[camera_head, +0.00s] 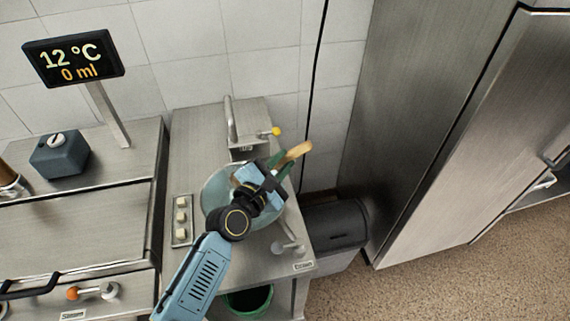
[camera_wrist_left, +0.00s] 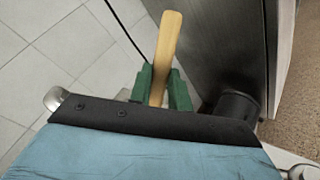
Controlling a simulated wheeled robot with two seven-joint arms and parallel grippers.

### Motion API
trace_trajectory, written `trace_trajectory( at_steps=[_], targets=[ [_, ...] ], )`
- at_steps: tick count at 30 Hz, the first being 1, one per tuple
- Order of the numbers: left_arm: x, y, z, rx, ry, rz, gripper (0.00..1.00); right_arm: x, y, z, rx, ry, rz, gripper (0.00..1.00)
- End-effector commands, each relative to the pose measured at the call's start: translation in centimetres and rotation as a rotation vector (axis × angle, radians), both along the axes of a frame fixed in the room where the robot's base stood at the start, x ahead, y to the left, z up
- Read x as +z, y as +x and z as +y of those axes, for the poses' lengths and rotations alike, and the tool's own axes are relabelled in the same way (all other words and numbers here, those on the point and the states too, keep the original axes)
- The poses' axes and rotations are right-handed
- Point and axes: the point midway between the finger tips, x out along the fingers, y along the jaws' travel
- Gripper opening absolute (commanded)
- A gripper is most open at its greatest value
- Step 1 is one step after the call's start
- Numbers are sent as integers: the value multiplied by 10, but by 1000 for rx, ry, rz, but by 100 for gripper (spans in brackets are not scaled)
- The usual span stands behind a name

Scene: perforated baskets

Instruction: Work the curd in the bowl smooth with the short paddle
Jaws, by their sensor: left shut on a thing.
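My left gripper (camera_head: 277,172) is above the bowl on the middle counter. Its green fingers (camera_wrist_left: 162,88) are shut on a wooden handle, which I take to be the short paddle (camera_wrist_left: 166,45). The handle's free end also shows in the head view (camera_head: 298,150), pointing up and to the right. The paddle's lower end is hidden by the gripper. The bowl (camera_head: 214,190) looks pale and glassy, and the arm covers much of it. I cannot make out the curd. My right gripper is in neither view.
A tap (camera_head: 230,122) with a yellow knob stands behind the bowl. A button panel (camera_head: 181,220) is at the left. A display (camera_head: 73,58) reads 12 °C and 0 ml.

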Motion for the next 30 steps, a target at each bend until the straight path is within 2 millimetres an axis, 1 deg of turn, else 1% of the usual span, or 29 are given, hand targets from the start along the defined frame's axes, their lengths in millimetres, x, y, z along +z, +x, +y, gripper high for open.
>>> trace_trajectory(
  at_steps=[3, 7, 23, 30],
  targets=[
    [-1, 3, 4, 0, 1, -2, 0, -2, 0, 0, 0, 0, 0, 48],
    [0, 3, 5, 1, 1, -1, 0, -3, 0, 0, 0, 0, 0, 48],
    [-3, -7, -11, 0, -2, -1, 0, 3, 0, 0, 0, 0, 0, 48],
    [-4, -5, -8, 1, 1, -2, 0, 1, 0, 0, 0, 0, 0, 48]
  ],
)
